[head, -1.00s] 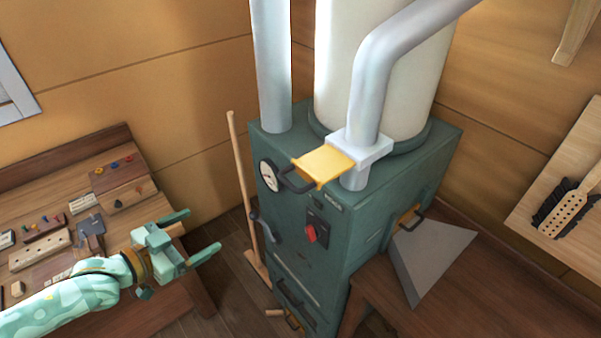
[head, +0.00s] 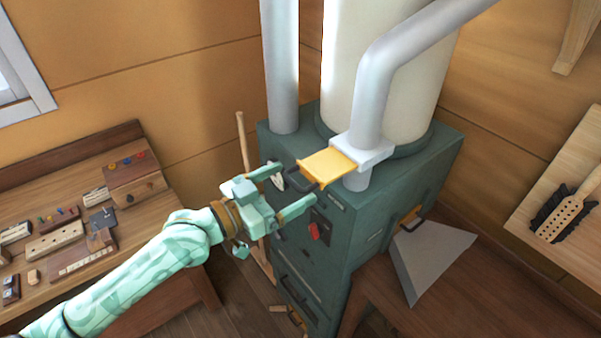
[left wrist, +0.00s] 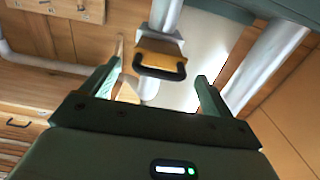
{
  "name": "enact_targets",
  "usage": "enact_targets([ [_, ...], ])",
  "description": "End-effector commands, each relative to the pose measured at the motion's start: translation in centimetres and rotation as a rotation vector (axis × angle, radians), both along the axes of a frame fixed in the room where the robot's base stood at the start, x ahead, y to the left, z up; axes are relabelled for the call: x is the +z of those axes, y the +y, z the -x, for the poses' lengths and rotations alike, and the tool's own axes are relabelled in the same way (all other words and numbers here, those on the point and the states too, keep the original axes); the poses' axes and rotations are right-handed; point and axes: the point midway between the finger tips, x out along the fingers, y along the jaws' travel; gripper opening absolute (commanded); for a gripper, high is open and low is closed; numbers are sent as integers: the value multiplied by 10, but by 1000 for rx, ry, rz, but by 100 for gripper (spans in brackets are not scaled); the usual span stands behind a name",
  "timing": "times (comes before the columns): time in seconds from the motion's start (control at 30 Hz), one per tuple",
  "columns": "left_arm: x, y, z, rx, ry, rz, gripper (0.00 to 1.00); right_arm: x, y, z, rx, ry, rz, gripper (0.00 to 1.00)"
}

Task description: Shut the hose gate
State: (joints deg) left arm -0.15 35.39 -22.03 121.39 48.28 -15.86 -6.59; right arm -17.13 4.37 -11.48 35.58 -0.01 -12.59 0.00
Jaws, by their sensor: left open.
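The hose gate is a yellow sliding plate (head: 327,163) with a dark loop handle (head: 301,179). It sticks out to the left from a pale collar (head: 363,154) on the grey hose pipe, above the green machine. My left gripper (head: 279,191) is open and empty, just left of the handle, its fingers pointing at it. In the left wrist view the handle (left wrist: 160,68) shows between and beyond the open fingers (left wrist: 153,88), apart from them. The gauge is partly hidden by the upper finger. My right gripper is not in view.
The green machine (head: 375,225) has a red switch (head: 316,231). A workbench with small tools (head: 70,235) stands at the left. A wooden table with a grey wedge-shaped piece (head: 432,255) is at the right. A broom handle (head: 243,145) leans behind my gripper.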

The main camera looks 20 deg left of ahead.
Motion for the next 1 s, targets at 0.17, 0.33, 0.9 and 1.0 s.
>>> enact_targets([
  [0.17, 1, -17, -22, 0, 0, 1, 87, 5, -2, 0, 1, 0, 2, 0],
  [0.33, 0, -23, -29, -1, 0, -1, 87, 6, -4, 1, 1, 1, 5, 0],
  [0.9, 0, -26, -34, 1, 0, 0, 32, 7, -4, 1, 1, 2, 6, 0],
  [1.0, 1, -37, -49, 1, 0, 3, 32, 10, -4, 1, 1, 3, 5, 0],
])
